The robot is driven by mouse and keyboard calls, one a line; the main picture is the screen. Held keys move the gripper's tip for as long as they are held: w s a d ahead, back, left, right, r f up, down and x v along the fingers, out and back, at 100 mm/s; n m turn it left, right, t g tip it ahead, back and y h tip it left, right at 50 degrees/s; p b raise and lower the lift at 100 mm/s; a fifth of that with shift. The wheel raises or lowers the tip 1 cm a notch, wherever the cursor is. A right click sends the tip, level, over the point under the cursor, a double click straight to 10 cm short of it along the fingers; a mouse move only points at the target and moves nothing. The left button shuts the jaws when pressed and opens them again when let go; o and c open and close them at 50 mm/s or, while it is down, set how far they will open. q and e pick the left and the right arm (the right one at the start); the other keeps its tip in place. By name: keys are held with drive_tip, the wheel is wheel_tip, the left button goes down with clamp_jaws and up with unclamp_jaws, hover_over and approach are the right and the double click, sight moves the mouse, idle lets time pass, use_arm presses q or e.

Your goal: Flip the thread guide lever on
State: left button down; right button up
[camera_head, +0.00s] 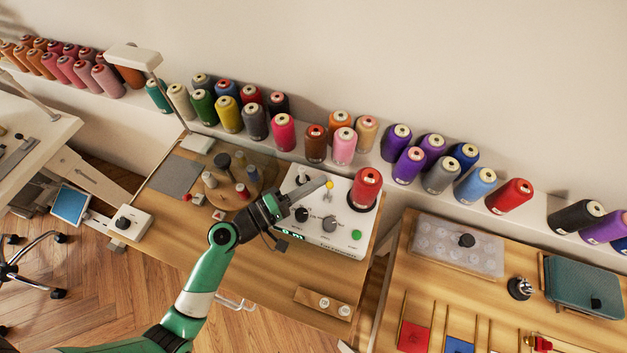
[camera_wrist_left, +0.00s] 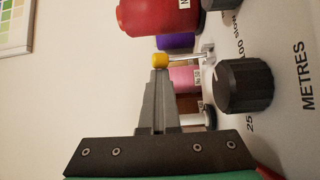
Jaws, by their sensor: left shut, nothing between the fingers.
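The thread guide lever is a thin metal rod with a yellow tip (camera_head: 329,184) on the top of the white winding machine (camera_head: 339,235). In the left wrist view the yellow tip (camera_wrist_left: 160,60) shows just beyond my fingertips, its rod running right to the panel. My left gripper (camera_head: 325,183) is shut and empty, reaching over the panel from the left. Its closed fingers (camera_wrist_left: 160,74) appear right at the yellow tip; I cannot tell whether they touch it. My right gripper is not in view.
A red thread spool (camera_head: 366,188) stands on the machine just right of the lever. Black knobs, one also in the left wrist view (camera_wrist_left: 243,87), and a green button (camera_head: 357,235) sit on the panel. Thread spools line the shelf behind.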

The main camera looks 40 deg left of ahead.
use_arm(q)
drive_tip(key=shift+s+d+f, duration=0.2)
drive_tip(key=shift+s+d, duration=0.15)
drive_tip(key=shift+s, duration=0.35)
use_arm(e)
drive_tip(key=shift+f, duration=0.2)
